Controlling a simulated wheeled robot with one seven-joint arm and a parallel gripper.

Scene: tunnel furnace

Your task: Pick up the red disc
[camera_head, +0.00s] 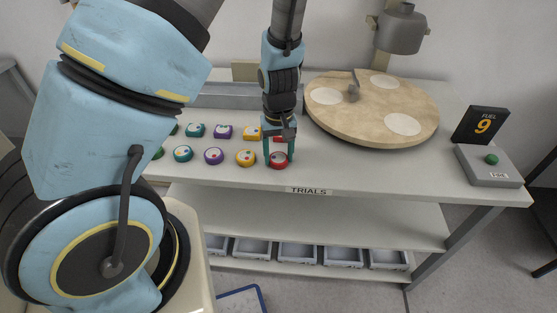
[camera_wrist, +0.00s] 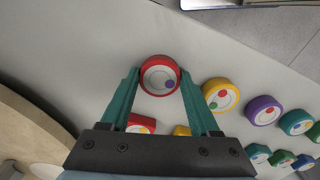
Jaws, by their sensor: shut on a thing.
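The red disc (camera_wrist: 160,76) has a red rim, a white top face and a purple dot. It sits between the two green fingers of my gripper (camera_wrist: 160,88) in the wrist view, with the fingertips against its sides. In the head view the red disc (camera_head: 278,160) is at the front edge of the white table (camera_head: 350,172), under my gripper (camera_head: 280,158), which points down. My gripper is shut on it. I cannot tell whether the disc is touching the table. A second red piece (camera_wrist: 141,123) lies behind it, partly hidden by my gripper.
Yellow (camera_head: 246,157), purple (camera_head: 214,156) and teal (camera_head: 183,153) discs stand in a row to the left, with more pieces behind. A round wooden turntable (camera_head: 420,110) stands at the back right. A fuel sign (camera_head: 480,125) and a grey button box (camera_head: 489,165) are at far right.

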